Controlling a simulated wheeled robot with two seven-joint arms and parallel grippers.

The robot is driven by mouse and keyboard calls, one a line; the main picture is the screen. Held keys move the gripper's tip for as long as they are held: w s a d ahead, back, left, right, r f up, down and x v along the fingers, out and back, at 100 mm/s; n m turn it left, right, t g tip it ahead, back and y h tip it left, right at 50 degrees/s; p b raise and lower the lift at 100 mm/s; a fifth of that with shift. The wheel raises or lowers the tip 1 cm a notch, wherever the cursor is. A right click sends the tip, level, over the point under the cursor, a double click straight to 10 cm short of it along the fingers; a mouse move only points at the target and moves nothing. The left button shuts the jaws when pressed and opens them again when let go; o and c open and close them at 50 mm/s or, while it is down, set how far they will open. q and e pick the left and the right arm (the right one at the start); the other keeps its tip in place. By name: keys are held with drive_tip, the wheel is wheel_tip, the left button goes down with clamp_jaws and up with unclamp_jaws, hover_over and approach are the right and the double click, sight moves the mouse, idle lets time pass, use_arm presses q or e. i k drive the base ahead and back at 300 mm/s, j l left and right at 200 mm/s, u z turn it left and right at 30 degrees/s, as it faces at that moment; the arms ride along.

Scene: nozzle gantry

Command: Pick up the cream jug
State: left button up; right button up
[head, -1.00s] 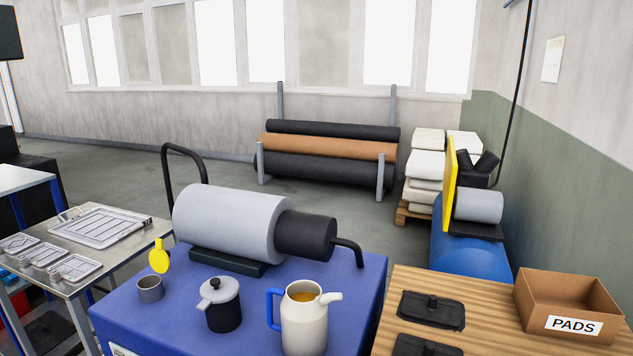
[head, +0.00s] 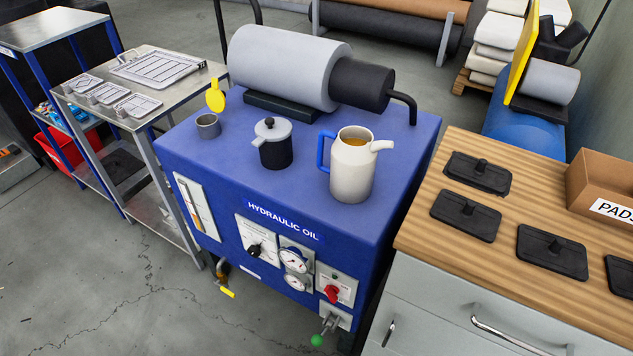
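The cream jug (head: 352,174) stands upright on the blue top of the hydraulic oil cabinet (head: 230,174), near its front right. It has a blue handle (head: 325,150) on its left side and a spout (head: 382,146) pointing right. Amber liquid shows inside its open top. Neither of my grippers is in view.
A grey motor (head: 285,66) lies behind. A wooden counter (head: 415,228) with several black pads (head: 466,215) and a cardboard box (head: 600,180) is at right.

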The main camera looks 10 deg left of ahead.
sight(354, 152)
drive_tip(key=u, duration=1.2)
drive_tip(key=z, duration=0.55)
drive_tip(key=i+j+z, duration=0.15)
drive_tip(key=z, duration=0.35)
drive_tip(key=i+j+z, duration=0.1)
drive_tip(key=j+z, duration=0.25)
drive_tip(key=z, duration=0.15)
drive_tip(key=j+z, duration=0.3)
drive_tip(key=z, duration=0.2)
drive_tip(key=j+z, duration=0.15)
drive_tip(key=j, duration=0.7)
drive_tip(key=j+z, duration=0.15)
drive_tip(key=j, duration=0.65)
drive_tip(key=k+j+z, duration=0.2)
drive_tip(key=j, duration=0.6)
drive_tip(key=i+j, duration=0.05)
drive_tip(key=i, duration=0.05)
